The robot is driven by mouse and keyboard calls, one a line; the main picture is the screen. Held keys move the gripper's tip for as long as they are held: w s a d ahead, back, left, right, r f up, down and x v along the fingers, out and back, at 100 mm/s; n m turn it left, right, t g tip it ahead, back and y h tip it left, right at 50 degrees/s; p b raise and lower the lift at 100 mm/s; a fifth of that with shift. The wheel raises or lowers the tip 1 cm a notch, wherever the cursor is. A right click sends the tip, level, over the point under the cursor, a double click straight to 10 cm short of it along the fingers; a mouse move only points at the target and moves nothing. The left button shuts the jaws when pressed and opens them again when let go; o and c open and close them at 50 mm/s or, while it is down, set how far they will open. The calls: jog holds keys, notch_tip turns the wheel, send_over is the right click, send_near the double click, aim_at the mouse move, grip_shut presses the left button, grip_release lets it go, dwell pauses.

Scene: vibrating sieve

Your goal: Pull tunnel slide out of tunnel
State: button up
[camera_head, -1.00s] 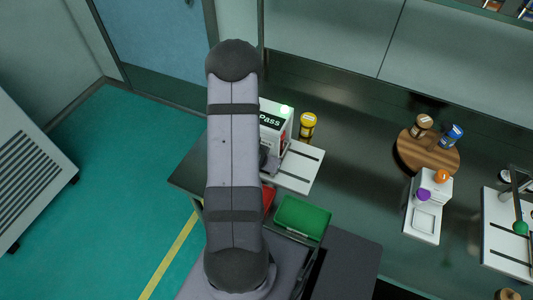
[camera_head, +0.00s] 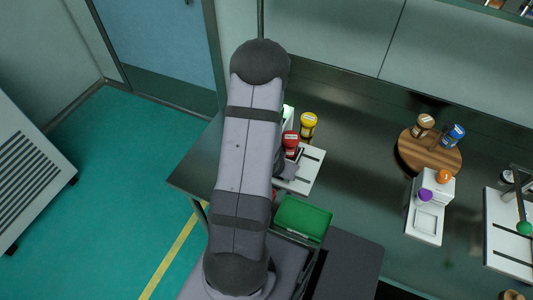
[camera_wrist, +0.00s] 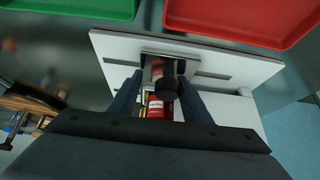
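A white plate (camera_head: 308,158) with dark strips lies on the counter and appears to be the slide's base; it also shows in the wrist view (camera_wrist: 235,66). A red jar (camera_head: 290,138) stands at its far side; a red jar with a dark cap (camera_wrist: 160,103) shows between my fingers in the wrist view. The white tunnel housing is mostly hidden behind my arm; a green light (camera_head: 288,110) shows at its top. My gripper (camera_wrist: 158,80) has its two dark fingers apart, around a shiny metal part (camera_wrist: 163,60). I cannot tell whether they touch it.
A green tray (camera_head: 302,218) lies in front of the plate. A red tray (camera_wrist: 245,18) shows in the wrist view. A yellow jar (camera_head: 308,124) stands behind the plate. A round wooden rack (camera_head: 428,155) and a white device (camera_head: 425,222) stand farther right.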

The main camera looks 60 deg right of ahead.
jog(key=shift+s+b, duration=0.35)
jog(key=shift+s, duration=2.5)
jog(key=shift+o, duration=0.3)
jog(key=o, duration=1.1)
jog(key=shift+o, duration=0.2)
jog(key=p+v, duration=0.8)
jog(key=v, duration=0.1)
jog(key=shift+p, duration=0.4)
jog(key=shift+w, duration=0.1)
